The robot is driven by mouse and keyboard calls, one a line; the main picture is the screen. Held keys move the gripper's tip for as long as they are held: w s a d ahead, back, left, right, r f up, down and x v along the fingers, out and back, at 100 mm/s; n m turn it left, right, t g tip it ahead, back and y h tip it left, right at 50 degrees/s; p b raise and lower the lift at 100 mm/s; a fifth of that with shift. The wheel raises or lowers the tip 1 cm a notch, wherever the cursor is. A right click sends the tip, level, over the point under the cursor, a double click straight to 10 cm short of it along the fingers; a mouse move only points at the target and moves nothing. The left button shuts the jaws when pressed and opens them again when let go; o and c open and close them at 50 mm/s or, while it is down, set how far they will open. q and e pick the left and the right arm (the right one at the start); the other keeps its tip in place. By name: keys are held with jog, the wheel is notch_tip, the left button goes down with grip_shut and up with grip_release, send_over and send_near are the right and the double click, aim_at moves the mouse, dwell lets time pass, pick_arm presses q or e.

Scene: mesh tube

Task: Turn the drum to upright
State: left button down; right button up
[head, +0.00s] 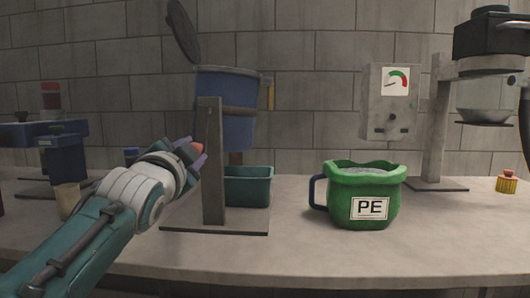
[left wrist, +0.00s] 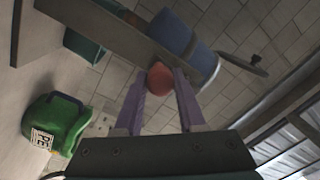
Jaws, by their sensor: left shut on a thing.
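The blue drum (head: 226,108) hangs on a grey stand post (head: 212,165) with its open end up. It looks close to upright with a slight tilt, and its dark lid (head: 184,32) stands open. The drum also shows in the left wrist view (left wrist: 172,30), beyond the post. My left gripper (head: 194,150) is shut on a red knob (head: 197,147) at the near side of the post. In the left wrist view the red knob (left wrist: 160,82) sits between the two purple fingers. The knob's link to the drum is hidden behind the post. My right gripper is in neither view.
A teal bin (head: 250,187) stands under the drum. A green PE jug (head: 362,200) with granules stands right of the stand. A gauge box (head: 390,100) is behind it. A hopper machine (head: 490,100) stands at right. The counter's front is clear.

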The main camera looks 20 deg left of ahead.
pick_arm(q)
jog(key=shift+w+d+n, duration=0.1)
jog(key=shift+d+n, duration=0.2)
jog(key=shift+n, duration=0.2)
jog(key=c, duration=0.5)
grip_release()
jog(key=shift+d, duration=0.1)
jog(key=p+v, duration=0.2)
jog(key=v, duration=0.8)
